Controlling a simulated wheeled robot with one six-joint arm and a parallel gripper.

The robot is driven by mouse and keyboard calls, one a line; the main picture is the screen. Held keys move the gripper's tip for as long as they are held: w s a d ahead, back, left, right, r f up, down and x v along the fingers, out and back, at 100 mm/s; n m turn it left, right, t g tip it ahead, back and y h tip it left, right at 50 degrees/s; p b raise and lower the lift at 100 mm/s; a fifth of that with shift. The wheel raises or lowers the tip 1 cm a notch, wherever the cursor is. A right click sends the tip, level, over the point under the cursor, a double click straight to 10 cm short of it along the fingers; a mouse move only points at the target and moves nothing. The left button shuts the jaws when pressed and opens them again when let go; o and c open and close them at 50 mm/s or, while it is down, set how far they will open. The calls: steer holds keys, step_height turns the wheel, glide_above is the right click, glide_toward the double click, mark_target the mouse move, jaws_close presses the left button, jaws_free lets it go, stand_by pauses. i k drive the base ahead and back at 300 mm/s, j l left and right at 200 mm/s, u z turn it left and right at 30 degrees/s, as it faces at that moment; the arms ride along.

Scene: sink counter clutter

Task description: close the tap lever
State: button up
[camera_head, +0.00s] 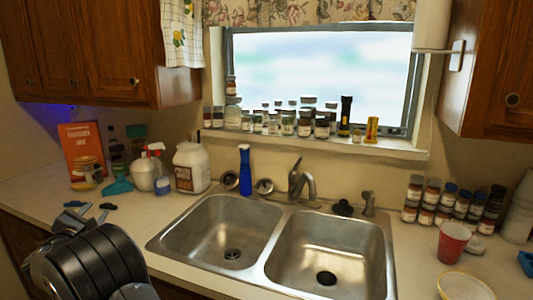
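The tap (308,184) is a grey metal faucet behind the divider of the double sink. Its lever (296,165) stands up from the top of the tap body, tilted slightly to the right. No water stream shows under the spout. My gripper (91,207) is at the lower left over the counter, well left of the tap and touching neither tap nor lever. Its two dark fingertips show apart with nothing visible between them. My dark arm hides the gripper's base.
The double sink (260,245) has two empty basins. A blue bottle (245,170) stands left of the tap, and a white jug (191,167) farther left. A soap dispenser (368,203) stands right of the tap. Jars and a red cup (453,242) crowd the right counter.

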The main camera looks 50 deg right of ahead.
mark_target(295, 168)
steer(key=i+z, duration=0.5)
steer(key=i+j+z, duration=0.25)
steer(key=z, duration=0.2)
steer(key=i+z, duration=0.1)
steer(key=z, duration=1)
